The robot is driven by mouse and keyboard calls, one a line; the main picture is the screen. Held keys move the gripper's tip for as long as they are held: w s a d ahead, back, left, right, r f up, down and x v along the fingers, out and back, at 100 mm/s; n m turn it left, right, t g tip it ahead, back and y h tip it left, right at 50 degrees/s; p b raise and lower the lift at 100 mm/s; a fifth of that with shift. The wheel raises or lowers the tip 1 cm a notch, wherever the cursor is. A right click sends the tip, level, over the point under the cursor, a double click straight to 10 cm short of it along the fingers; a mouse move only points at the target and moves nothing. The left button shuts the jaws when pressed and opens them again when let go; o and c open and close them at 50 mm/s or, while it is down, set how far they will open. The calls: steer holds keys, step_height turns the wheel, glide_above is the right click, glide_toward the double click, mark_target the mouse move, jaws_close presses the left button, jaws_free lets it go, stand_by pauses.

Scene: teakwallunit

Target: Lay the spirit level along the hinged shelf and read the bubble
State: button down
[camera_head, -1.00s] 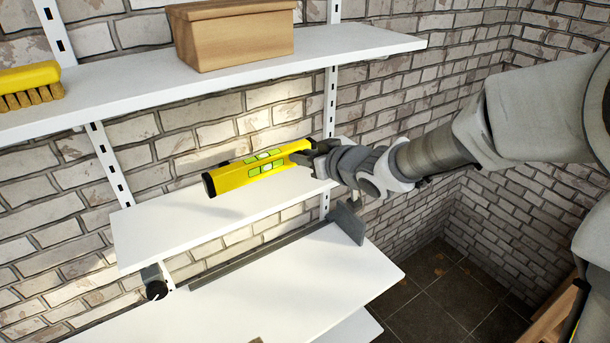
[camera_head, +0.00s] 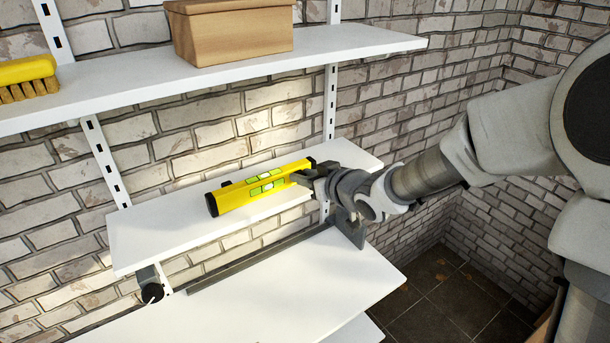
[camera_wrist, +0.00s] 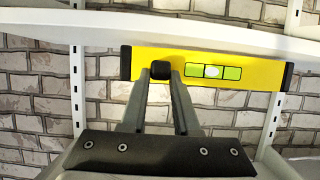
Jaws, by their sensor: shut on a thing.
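The yellow spirit level (camera_head: 235,196) with black end caps is held over the narrow middle shelf (camera_head: 150,240), running roughly along it. I cannot tell whether it touches that shelf. My gripper (camera_head: 303,178) is shut on the level near its right end. In the wrist view the level (camera_wrist: 258,73) lies across the gripper (camera_wrist: 160,76), and its green vial (camera_wrist: 212,71) shows a pale spot near the middle. The bubble is too small to read. The lower white board (camera_head: 300,285) has a grey strip along its back edge, seemingly the hinged shelf.
The upper shelf (camera_head: 340,45) holds a wooden box (camera_head: 230,35) and a yellow brush (camera_head: 28,75). A dark bracket (camera_head: 350,228) stands at the lower board's right back corner, and a black knob (camera_head: 152,293) at its left. The lower board's visible top is mostly bare.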

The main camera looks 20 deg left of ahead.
steer(key=c, duration=0.6)
jaws_free()
steer(key=shift+c, duration=0.2)
steer(key=shift+r+p, duration=0.45)
steer(key=shift+r, duration=0.05)
steer(key=p+v, duration=0.2)
steer(key=v, duration=1)
steer(key=shift+r, duration=0.15)
